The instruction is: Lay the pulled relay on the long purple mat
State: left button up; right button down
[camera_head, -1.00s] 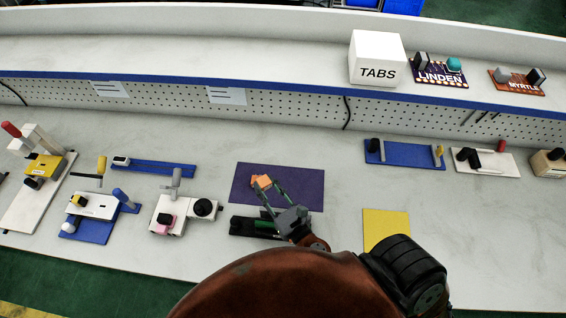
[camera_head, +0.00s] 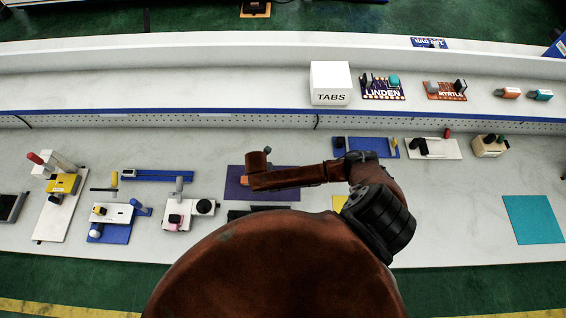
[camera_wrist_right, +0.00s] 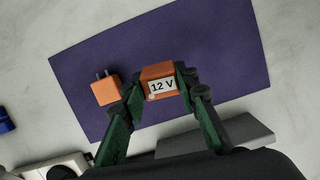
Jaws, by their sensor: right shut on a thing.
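The long purple mat (camera_head: 288,183) lies flat on the bench and fills much of the right wrist view (camera_wrist_right: 215,62). My right gripper (camera_wrist_right: 160,80) is shut on an orange relay (camera_wrist_right: 159,72) with a "12 V" label, held over the mat. I cannot tell if the relay touches the mat. A second orange block (camera_wrist_right: 105,92) with two dark pins is at the mat's left part in the wrist view. In the head view my right arm covers much of the mat and hides the gripper. My left gripper is not in view.
A dark block (camera_head: 258,211) stands at the mat's near edge. White and blue fixtures (camera_head: 115,213) stand to the left. A blue fixture (camera_head: 375,147) is at the right, a teal mat (camera_head: 533,219) farther right. The white TABS box (camera_head: 330,83) is on the shelf.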

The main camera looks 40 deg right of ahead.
pick_arm(q)
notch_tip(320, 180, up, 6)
jog(key=p, duration=0.4)
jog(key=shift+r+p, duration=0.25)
jog(key=shift+p, duration=0.1)
pick_arm(e)
jog(key=s+d+r+m+g+y, duration=0.2)
jog(key=s+d+r, duration=0.2)
jog(key=d, duration=0.2)
jog(key=shift+s+d+m, duration=0.25)
jog(key=shift+d+m, duration=0.15)
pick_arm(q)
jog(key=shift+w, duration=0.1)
pick_arm(e)
jog(key=shift+r, duration=0.25)
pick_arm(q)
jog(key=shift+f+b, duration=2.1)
pick_arm(e)
jog(key=shift+w+f, duration=0.1)
jog(key=shift+f, duration=3.35)
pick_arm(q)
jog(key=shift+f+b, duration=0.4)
pick_arm(e)
jog(key=shift+f, duration=0.6)
jog(key=c, duration=1.4)
grip_release()
jog(key=shift+c, duration=0.2)
